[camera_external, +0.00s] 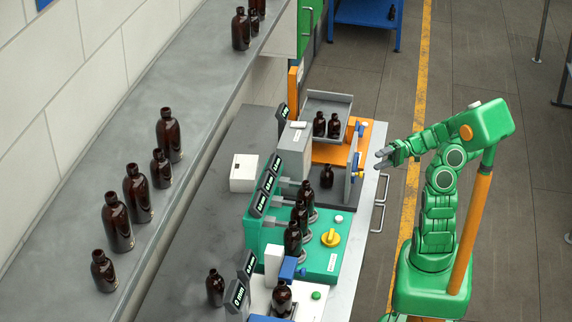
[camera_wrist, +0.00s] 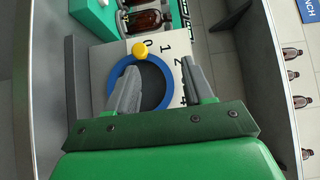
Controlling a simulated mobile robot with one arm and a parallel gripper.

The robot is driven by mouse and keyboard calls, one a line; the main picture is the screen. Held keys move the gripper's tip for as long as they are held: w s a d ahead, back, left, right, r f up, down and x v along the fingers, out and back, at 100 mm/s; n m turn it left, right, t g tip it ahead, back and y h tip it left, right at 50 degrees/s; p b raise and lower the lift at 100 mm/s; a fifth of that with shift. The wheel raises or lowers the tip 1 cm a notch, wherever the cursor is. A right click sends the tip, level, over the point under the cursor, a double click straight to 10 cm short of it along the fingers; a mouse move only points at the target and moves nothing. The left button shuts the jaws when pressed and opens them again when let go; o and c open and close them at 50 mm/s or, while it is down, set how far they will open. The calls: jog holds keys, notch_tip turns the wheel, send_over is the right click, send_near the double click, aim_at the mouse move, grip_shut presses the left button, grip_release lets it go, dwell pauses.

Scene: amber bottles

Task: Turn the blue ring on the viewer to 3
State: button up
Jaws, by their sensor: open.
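The blue ring (camera_wrist: 118,69) sits on the pale face of the viewer (camera_wrist: 96,55), around a dark round opening, in the wrist view. A yellow knob (camera_wrist: 140,50) on the ring's upper edge is beside the printed 0. The numerals 1, 2 and a partly hidden 4 run down the right side; the 3 seems hidden by a finger. My gripper (camera_wrist: 160,75) is open, its fingers in front of the ring on either side of the opening; contact cannot be told. In the external view my gripper (camera_external: 382,157) is just right of the viewer's upright grey panel (camera_external: 350,178).
An amber bottle (camera_external: 327,176) stands left of the panel. A grey tray (camera_external: 330,102) with bottles is behind it. A green station (camera_external: 318,262) with a yellow knob and bottles is in front. The floor right of the bench is clear around my base.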

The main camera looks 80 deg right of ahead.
jog(key=w+a+f, duration=0.3)
jog(key=w+a, duration=0.2)
jog(key=shift+w+a+f, duration=0.15)
jog(key=shift+w+a, duration=0.15)
dwell(0.4)
grip_shut()
